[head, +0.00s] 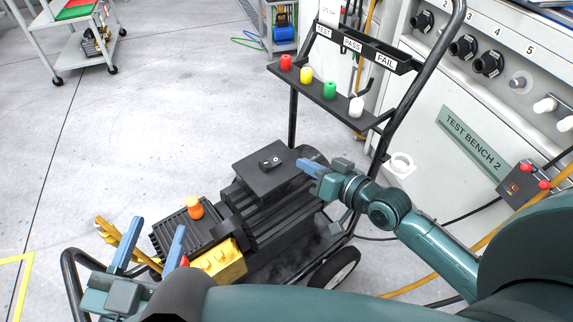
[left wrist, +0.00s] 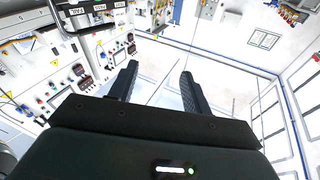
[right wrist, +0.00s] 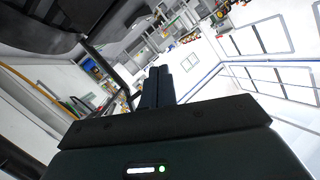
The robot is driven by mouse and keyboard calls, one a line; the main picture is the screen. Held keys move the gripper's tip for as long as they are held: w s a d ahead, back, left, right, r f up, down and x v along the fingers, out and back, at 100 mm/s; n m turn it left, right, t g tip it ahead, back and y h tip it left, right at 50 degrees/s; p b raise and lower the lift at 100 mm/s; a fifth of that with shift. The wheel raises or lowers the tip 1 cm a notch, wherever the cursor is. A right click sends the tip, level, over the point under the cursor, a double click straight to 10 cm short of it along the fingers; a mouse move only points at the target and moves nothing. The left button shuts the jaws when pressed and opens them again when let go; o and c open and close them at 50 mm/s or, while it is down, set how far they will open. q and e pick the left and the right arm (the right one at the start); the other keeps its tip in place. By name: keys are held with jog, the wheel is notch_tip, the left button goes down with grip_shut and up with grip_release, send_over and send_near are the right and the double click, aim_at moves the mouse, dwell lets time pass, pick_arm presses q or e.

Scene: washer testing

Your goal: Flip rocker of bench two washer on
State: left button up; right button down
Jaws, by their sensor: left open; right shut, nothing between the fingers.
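The bench two washer is a black wheeled machine (head: 262,212) standing in front of the panel labelled TEST BENCH 2 (head: 470,143). Its small black rocker (head: 271,162) sits on top of the square black switch box (head: 285,182); which way it is tipped is too small to tell. My right gripper (head: 303,165) is shut and empty, with its blue fingertips by the right edge of the box top, right of the rocker. My left gripper (head: 152,240) is open and empty at the lower left, near the yellow block (head: 218,262). Neither wrist view shows the rocker.
A rack on the cart handle (head: 325,92) carries red, yellow, green and white pegs behind the box. An orange knob (head: 195,208) stands on the motor. A grey box with red knobs (head: 522,185) and cables lie right.

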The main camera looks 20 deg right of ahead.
jog(key=b, duration=0.4)
send_over(274, 176)
jog(key=w+d, duration=0.1)
jog(key=f, duration=0.2)
jog(key=shift+w+d+f, duration=0.1)
jog(key=shift+d+f, duration=0.1)
jog(key=shift+f, duration=0.1)
jog(key=shift+s+a+f+b, duration=0.2)
jog(key=shift+a+f+b, duration=0.1)
jog(key=shift+f, duration=0.3)
jog(key=shift+s+a+f+b, duration=0.15)
jog(key=shift+s+f+b, duration=0.1)
jog(key=shift+f, duration=0.3)
jog(key=shift+a+f, duration=0.2)
jog(key=shift+f, duration=0.2)
pick_arm(q)
jog(key=shift+w+d+r+m+t+h, duration=0.1)
jog(key=shift+w+r+m+t+h, duration=0.15)
jog(key=shift+r+h, duration=0.3)
jog(key=shift+w+d+r+m+t+h, duration=0.1)
jog(key=shift+w+r+m+t+h, duration=0.1)
jog(key=shift+r+t+h, duration=0.25)
